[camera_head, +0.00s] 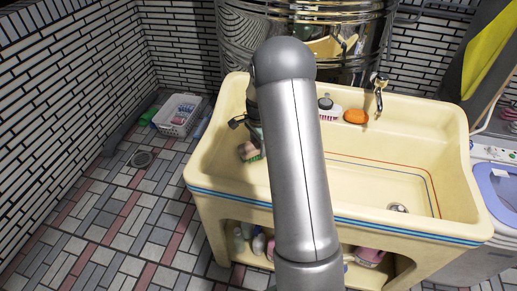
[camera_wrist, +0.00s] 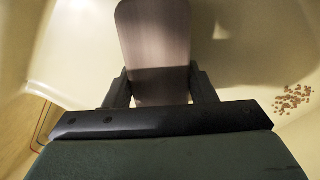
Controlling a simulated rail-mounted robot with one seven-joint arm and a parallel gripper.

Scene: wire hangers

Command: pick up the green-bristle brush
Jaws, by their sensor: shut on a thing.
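The green-bristle brush (camera_head: 249,152) is at the left end of the cream sink (camera_head: 213,160), with a brownish wooden back on top and green bristles below. In the wrist view its rounded, wood-coloured back (camera_wrist: 155,40) stands between the two dark fingers. My gripper (camera_wrist: 160,90) is shut on it. In the head view my grey arm hides part of the gripper and the brush's right side. I cannot tell whether the bristles touch the sink surface.
An orange item (camera_head: 356,116) and a white item (camera_head: 329,111) sit on the sink's back ledge near the tap (camera_head: 378,92). Bottles stand on the shelf below. A white basket (camera_head: 179,115) is on the tiled floor at left. A washing machine (camera_head: 500,185) stands at right.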

